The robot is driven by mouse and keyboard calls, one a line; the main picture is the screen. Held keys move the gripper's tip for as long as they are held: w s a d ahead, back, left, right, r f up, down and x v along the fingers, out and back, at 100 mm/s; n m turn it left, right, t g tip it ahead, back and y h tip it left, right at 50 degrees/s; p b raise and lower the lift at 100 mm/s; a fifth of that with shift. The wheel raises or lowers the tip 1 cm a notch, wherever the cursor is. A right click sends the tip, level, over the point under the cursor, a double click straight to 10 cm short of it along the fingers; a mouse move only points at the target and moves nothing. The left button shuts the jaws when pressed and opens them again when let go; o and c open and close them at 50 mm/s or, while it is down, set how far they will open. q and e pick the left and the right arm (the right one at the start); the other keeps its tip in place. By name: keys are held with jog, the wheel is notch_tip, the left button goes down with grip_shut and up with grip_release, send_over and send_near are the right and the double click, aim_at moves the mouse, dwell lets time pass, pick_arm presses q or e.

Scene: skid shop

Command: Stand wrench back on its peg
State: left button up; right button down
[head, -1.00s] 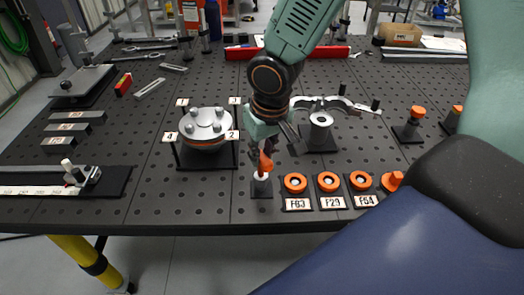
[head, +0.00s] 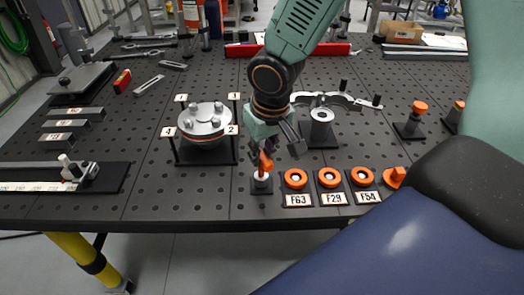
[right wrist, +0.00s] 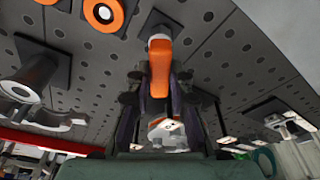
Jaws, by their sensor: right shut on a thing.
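The wrench shows as an orange piece (head: 266,161) in the head view, tilted slightly, just above a white upright part (head: 262,176) on a small black base (head: 262,187) near the table's front edge. In the right wrist view the orange piece (right wrist: 160,68) lies between the dark fingers, in front of the white part (right wrist: 159,38). My right gripper (head: 265,158) points down at this base, shut on the wrench. I cannot tell whether the wrench is seated on the peg or just above it. My left gripper is not in view.
A round flange with bolts (head: 205,122) and numbered tags stands to the left. Orange rings (head: 329,178) on labelled plates lie close to the right. A metal cylinder stand (head: 320,128) is behind them. The table's front edge (head: 200,226) is close.

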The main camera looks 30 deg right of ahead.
jog(key=shift+w+f, duration=0.1)
jog(key=shift+f, duration=0.15)
jog(key=c, duration=1.1)
grip_release()
jog(key=shift+o, duration=0.2)
jog(key=shift+o, duration=0.8)
jog(key=shift+r, duration=0.2)
